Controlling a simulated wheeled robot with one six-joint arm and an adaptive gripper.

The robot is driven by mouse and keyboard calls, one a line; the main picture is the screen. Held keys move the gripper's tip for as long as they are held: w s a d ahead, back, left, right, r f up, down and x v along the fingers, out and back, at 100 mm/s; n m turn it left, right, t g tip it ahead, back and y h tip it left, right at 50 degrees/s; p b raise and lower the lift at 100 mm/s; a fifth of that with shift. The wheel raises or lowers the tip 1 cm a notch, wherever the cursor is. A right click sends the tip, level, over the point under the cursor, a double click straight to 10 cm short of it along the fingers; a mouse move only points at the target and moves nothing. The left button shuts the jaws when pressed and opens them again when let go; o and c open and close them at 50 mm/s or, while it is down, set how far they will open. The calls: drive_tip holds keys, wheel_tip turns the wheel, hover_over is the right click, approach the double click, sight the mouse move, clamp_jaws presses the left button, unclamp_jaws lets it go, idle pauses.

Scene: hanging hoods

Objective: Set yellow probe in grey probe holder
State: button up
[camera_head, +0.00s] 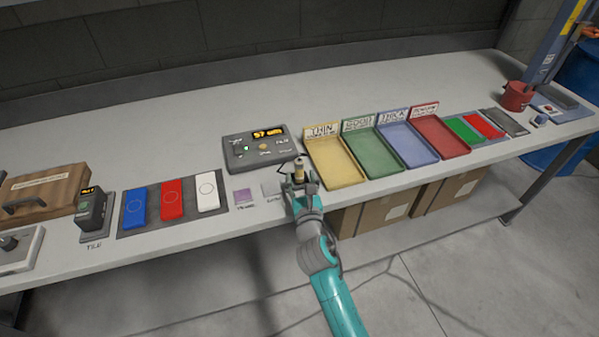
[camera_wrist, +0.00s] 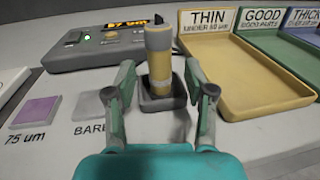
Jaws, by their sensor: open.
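The yellow probe (camera_wrist: 159,68) stands upright in the grey probe holder (camera_wrist: 162,102) in the wrist view. It has a dark tip at the top and a pale band under it. In the head view the probe (camera_head: 299,166) shows small above my gripper. My gripper (camera_wrist: 160,92) is open, with one finger on each side of the probe and holder. A gap shows between each finger and the probe. In the head view my arm and gripper hide most of the holder.
A grey gauge box (camera_head: 257,148) with a lit display stands behind left. A yellow THIN tray (camera_head: 335,163) stands close on the right, with green, blue and red trays beyond. A purple square (camera_head: 243,195) and a grey BARE square (camera_wrist: 90,106) lie left.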

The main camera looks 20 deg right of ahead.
drive_tip(key=s+a, duration=0.1)
drive_tip(key=s, duration=0.7)
drive_tip(key=shift+s+a, duration=0.2)
drive_tip(key=shift+s, duration=0.2)
drive_tip(key=s+f+m+g+y, duration=0.15)
drive_tip(key=s+f+m, duration=0.25)
drive_tip(key=s+m, duration=0.5)
drive_tip(key=s+f+m+g+y, duration=0.15)
drive_tip(key=s+f+m, duration=0.3)
drive_tip(key=s, duration=0.85)
drive_tip(key=s+d+r+m, duration=0.1)
drive_tip(key=s+r+m, duration=0.2)
drive_tip(key=s+m, duration=0.7)
drive_tip(key=s+d+r+m, duration=0.1)
drive_tip(key=s+r+m, duration=0.3)
drive_tip(key=s+m, duration=0.6)
drive_tip(key=shift+m, duration=0.35)
